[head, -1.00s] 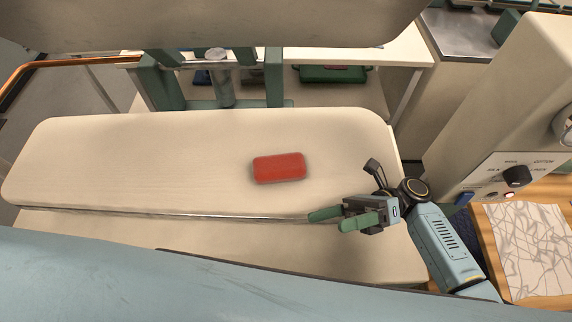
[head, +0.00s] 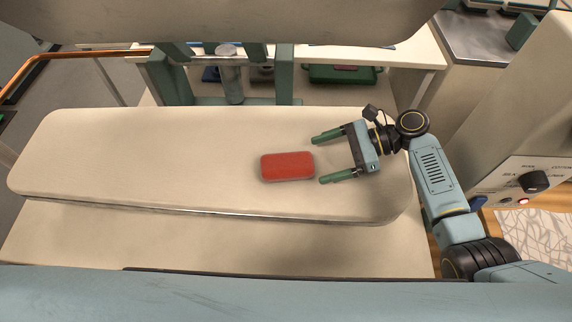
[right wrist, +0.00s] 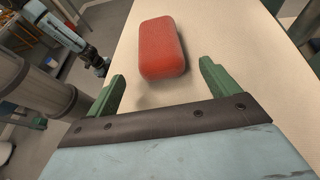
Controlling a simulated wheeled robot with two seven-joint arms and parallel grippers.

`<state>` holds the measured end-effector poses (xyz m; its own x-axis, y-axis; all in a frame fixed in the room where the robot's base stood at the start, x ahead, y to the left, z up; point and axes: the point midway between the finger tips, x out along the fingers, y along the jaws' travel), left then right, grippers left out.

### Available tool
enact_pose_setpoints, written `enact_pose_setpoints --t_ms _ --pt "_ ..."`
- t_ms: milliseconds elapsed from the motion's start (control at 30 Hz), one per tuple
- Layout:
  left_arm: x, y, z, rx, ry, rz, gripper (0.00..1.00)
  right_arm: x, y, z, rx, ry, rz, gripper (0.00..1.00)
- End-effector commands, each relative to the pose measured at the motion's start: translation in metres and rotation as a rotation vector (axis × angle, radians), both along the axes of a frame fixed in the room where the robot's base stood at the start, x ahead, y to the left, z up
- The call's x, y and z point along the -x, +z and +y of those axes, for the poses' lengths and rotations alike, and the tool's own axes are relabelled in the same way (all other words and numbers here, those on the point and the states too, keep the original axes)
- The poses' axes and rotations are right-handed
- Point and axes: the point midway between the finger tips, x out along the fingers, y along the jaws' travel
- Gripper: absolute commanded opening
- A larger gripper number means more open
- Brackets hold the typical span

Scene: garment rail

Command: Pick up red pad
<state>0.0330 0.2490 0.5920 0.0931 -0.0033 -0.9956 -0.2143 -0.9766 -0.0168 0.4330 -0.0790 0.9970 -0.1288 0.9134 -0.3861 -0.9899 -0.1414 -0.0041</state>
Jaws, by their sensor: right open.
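The red pad (head: 287,166) is a rounded block lying flat on the cream padded board (head: 120,150), right of the board's middle. My right gripper (head: 324,158) is just to the right of the pad, open, with its two green fingers pointing left toward it. In the right wrist view the red pad (right wrist: 161,48) lies ahead of the fingers, roughly between their lines, and nothing is between the fingers (right wrist: 162,85). The pad appears apart from both fingers. My left gripper is not in the head view.
A large cream upper panel (head: 220,18) hangs over the back of the board. A control box with a black knob (head: 535,181) stands at the right. A green tray (head: 340,74) sits on a shelf behind. The board left of the pad is clear.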

Motion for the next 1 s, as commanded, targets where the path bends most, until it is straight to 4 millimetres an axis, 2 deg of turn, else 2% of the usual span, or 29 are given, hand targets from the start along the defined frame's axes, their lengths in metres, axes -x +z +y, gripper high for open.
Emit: enact_pose_setpoints --t_ms 33,500,867,1000 --pt "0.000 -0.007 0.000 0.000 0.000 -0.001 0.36 0.001 -0.006 0.006 -0.002 0.001 0.001 0.87" --pt "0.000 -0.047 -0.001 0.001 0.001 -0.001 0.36 0.006 -0.025 0.051 -0.003 -0.002 0.004 0.87" --pt "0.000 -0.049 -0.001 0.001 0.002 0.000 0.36 0.007 -0.025 0.058 -0.002 -0.003 0.005 0.87" --pt "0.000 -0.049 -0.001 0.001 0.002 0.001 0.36 0.007 -0.025 0.058 -0.002 -0.003 0.005 0.70"
